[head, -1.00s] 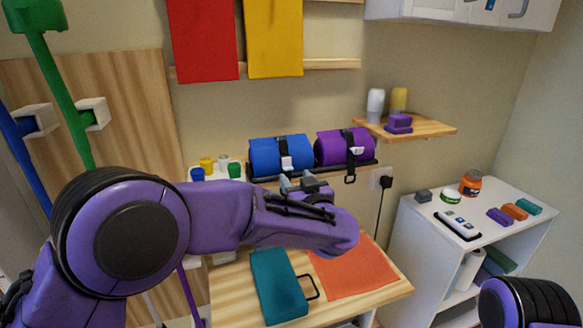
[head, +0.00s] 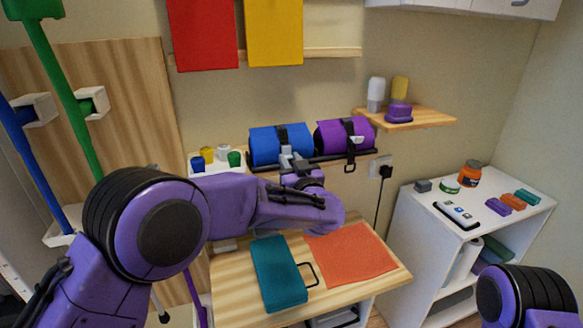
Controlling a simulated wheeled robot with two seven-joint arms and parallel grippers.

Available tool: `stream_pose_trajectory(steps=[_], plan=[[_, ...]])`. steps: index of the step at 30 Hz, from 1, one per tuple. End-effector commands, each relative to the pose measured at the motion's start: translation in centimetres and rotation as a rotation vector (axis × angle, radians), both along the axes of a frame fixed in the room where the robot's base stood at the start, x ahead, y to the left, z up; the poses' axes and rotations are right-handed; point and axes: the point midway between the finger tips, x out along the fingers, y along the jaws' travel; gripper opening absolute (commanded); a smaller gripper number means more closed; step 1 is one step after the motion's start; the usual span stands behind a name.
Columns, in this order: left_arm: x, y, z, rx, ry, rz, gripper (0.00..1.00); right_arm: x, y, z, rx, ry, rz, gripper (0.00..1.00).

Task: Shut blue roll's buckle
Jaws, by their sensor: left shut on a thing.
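The blue roll (head: 264,146) lies on a dark wall rack, with a black strap around its middle. Its buckle is at the front of the strap, mostly hidden behind my left gripper (head: 287,158). My left gripper reaches up to the front of the blue roll and is shut on the buckle part there. I cannot tell whether the buckle's halves are joined. The purple roll (head: 332,137) lies to the right on the same rack, with its own black strap and a light buckle (head: 356,140). My right gripper is not in view; only part of that arm shows at the lower right.
Below is a wooden table (head: 225,280) with a teal case (head: 277,272) and an orange cloth (head: 350,253). Small cups stand in a white holder (head: 215,167) left of the rack. A wooden shelf (head: 430,121) and a white cabinet (head: 420,215) are at the right.

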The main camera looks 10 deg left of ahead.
Motion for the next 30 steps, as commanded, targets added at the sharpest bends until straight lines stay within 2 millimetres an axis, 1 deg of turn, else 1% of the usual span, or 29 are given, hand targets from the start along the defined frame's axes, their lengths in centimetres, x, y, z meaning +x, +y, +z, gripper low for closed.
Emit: stream_pose_trajectory(steps=[1,3,7,12,13,14,15,23,25,28,30], plan=[[0.1,0.0,-1.0,0.016,-0.028,-0.001,0.0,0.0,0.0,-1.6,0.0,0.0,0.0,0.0],[0.2,0.0,-0.8,0.03,-0.056,-0.001,0.0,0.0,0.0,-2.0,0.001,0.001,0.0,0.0],[0.2,0.1,-0.4,0.036,-0.072,0.0,0.0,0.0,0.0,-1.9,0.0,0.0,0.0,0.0],[0.2,0.1,-0.3,0.035,-0.071,0.0,0.0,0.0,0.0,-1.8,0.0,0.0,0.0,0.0],[0.2,0.1,-0.3,0.035,-0.071,0.0,0.3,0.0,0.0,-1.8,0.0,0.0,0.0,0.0],[0.2,0.1,-0.3,0.035,-0.071,0.0,0.4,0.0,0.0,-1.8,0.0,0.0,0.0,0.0],[0.2,0.1,-0.3,0.035,-0.071,0.0,0.53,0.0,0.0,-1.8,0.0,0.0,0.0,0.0],[0.2,0.1,-0.3,0.035,-0.07,0.0,0.53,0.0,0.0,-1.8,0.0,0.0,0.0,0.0],[0.2,0.1,-0.1,0.034,-0.071,0.0,0.53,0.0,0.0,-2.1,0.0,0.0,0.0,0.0],[0.2,0.1,0.9,0.034,-0.075,0.001,0.53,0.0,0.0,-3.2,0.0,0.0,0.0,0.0],[0.2,0.2,2.4,0.033,-0.078,0.001,0.53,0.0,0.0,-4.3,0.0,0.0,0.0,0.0]])
